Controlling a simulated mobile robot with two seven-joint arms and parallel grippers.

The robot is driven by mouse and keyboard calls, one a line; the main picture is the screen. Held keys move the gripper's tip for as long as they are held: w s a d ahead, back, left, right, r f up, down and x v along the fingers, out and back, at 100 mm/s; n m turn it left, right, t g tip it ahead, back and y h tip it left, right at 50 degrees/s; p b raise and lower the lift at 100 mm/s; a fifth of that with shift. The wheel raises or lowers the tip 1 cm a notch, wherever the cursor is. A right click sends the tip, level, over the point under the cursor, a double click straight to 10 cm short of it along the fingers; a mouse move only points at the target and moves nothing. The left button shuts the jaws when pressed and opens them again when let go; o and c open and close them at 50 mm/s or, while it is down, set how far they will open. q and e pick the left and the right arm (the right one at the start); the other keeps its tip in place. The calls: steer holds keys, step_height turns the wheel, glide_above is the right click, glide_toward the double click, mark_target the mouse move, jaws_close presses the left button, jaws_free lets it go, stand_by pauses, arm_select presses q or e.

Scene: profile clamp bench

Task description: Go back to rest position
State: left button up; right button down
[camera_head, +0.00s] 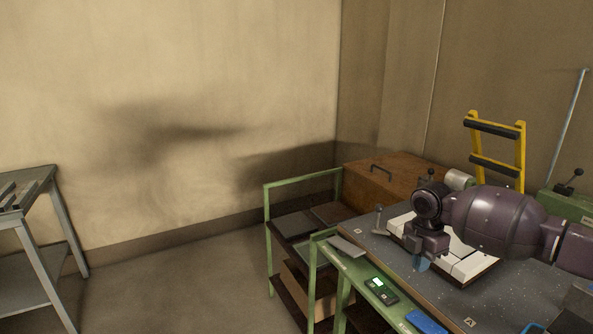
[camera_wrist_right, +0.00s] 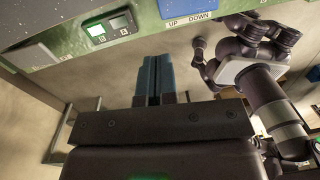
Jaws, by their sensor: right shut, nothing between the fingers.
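My right arm comes in from the right in the head view. Its gripper (camera_head: 423,264) hangs over the near part of the bench (camera_head: 385,262), in front of a white-topped block (camera_head: 468,262). In the right wrist view the two blue fingers of my right gripper (camera_wrist_right: 153,80) are pressed together with nothing between them. My left gripper does not show in the head view.
A device with a lit green screen (camera_head: 379,287) and a blue panel (camera_head: 426,322) sit on the bench's green front edge. A green cart (camera_head: 267,228), wooden box (camera_head: 375,190) and yellow frame (camera_head: 497,160) stand behind. A grey table (camera_head: 50,215) is far left; floor between is free.

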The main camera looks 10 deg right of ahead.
steer(key=w+a+r+m+t+y, duration=0.2)
steer(key=w+a+r+m+t, duration=0.25)
steer(key=w+a+t, duration=0.35)
steer(key=s+a+f+m+t+y, duration=0.4)
steer(key=s+a+m+t, duration=0.15)
steer(key=a, duration=0.45)
steer(key=s+d+f+m+h, duration=0.2)
steer(key=s+f, duration=0.5)
steer(key=s, duration=0.4)
steer(key=s+d+f+m+g+h, duration=0.1)
steer(key=s+d+f+m, duration=0.4)
steer(key=s, duration=0.6)
steer(key=s+d+f+m+h, duration=0.2)
steer(key=s+d+f+m, duration=0.1)
steer(key=s+f, duration=0.7)
steer(key=shift+s+d+m+h, duration=0.2)
steer(key=shift+s+m+h, duration=0.15)
steer(key=shift+s, duration=0.75)
steer(key=shift+s+f, duration=0.1)
steer(key=shift+f, duration=0.05)
